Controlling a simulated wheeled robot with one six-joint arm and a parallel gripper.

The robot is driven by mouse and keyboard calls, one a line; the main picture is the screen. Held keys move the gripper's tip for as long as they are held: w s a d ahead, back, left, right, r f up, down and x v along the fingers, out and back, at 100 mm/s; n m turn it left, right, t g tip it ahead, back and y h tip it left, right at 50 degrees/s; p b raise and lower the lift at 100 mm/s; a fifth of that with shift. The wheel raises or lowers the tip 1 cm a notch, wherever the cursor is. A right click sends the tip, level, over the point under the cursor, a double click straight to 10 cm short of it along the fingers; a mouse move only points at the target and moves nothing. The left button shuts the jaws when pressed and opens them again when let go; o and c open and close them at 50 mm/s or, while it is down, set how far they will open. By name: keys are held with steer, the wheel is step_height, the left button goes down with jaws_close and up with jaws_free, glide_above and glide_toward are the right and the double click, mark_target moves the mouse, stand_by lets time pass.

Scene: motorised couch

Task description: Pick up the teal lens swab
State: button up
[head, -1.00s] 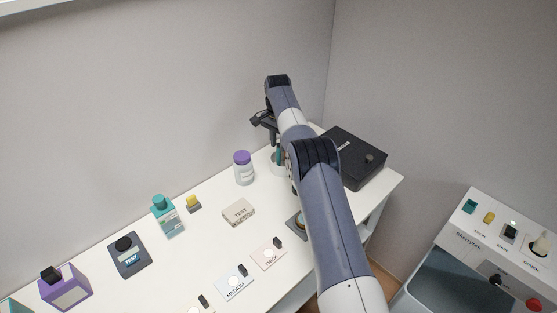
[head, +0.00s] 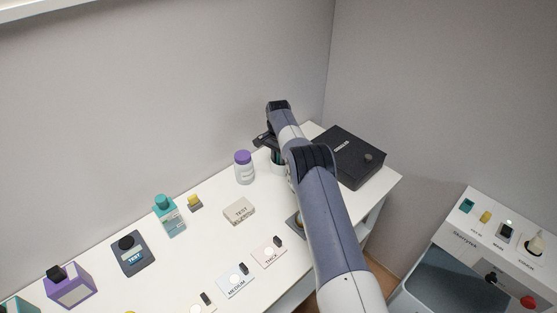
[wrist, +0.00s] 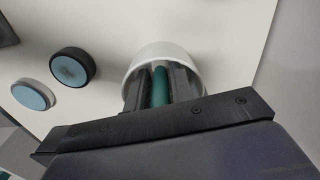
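The teal lens swab (wrist: 160,87) shows in the wrist view as a teal stick standing in a white round cup (wrist: 152,52). My gripper (wrist: 161,80) points down into the cup, with one dark finger on each side of the swab. The fingers are very close to it; I cannot tell whether they touch it. The swab's lower end is hidden inside the cup. In the head view the cup (head: 277,168) stands near the back right of the white table, and my arm covers part of it and most of the gripper.
A black box (head: 352,160) stands right of the cup, and a purple-capped bottle (head: 244,168) left of it. A stone-like block (head: 239,211) lies nearer. In the wrist view two round blue-topped pieces (wrist: 71,68) (wrist: 31,95) lie left of the cup.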

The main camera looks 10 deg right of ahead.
jaws_close()
